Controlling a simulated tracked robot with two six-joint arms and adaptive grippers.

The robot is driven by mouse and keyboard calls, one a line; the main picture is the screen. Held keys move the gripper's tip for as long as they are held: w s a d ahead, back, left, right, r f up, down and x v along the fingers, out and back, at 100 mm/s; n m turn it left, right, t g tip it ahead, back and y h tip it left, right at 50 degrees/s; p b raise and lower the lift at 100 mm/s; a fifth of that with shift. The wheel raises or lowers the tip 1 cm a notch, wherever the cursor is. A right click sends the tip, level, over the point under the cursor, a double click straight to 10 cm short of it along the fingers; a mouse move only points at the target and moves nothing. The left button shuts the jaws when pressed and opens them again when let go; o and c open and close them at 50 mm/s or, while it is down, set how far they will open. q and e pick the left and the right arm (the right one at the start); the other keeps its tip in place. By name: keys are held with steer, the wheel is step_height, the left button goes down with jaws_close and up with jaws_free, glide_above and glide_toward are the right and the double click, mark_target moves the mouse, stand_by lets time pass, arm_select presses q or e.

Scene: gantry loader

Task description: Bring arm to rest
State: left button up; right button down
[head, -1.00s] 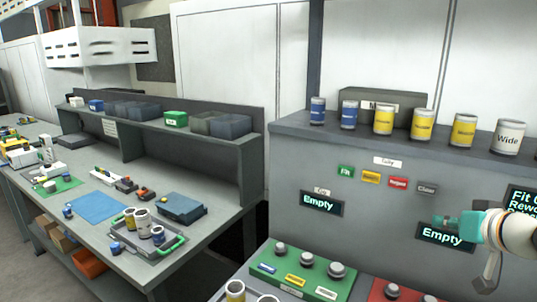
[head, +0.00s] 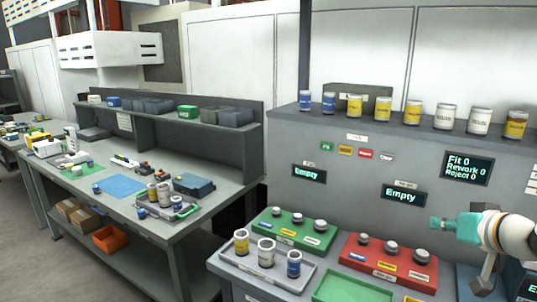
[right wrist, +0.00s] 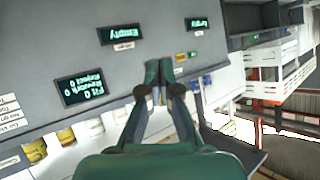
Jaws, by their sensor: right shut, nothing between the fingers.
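My right arm comes in from the right edge of the head view. Its teal gripper (head: 440,224) points left and hangs in the air in front of the grey panel, right of the red button board (head: 388,262). In the right wrist view the two fingers (right wrist: 160,68) are together with nothing between them. The arm's upper part is out of the picture. My left gripper does not show.
The panel has dark displays (head: 404,195) and a row of cans (head: 413,112) on top. On the bench are a green button board (head: 291,231) and a tray (head: 228,262) with several cans. A workbench (head: 125,215) stands left.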

steer(key=s+a+f+g+y, duration=0.1)
steer(key=a+f+g, duration=0.25)
steer(key=f, duration=0.75)
steer(key=s+a+f+n+g+y, duration=0.15)
steer(key=a+f, duration=0.35)
steer(key=f, duration=0.6)
steer(key=s+a+f+g, duration=0.1)
steer(key=a+f+g, duration=0.25)
steer(key=f, duration=0.85)
steer(key=s+a+f+m+g, duration=0.1)
steer(key=s+a+f, duration=0.4)
steer(key=s+f, duration=0.4)
steer(key=s+a+f+m+g, duration=0.1)
steer(key=s+a+f, duration=0.5)
steer(key=s, duration=0.8)
steer(key=shift+s+f+g, duration=0.25)
steer(key=shift+f+g, duration=0.4)
steer(key=shift+f, duration=0.85)
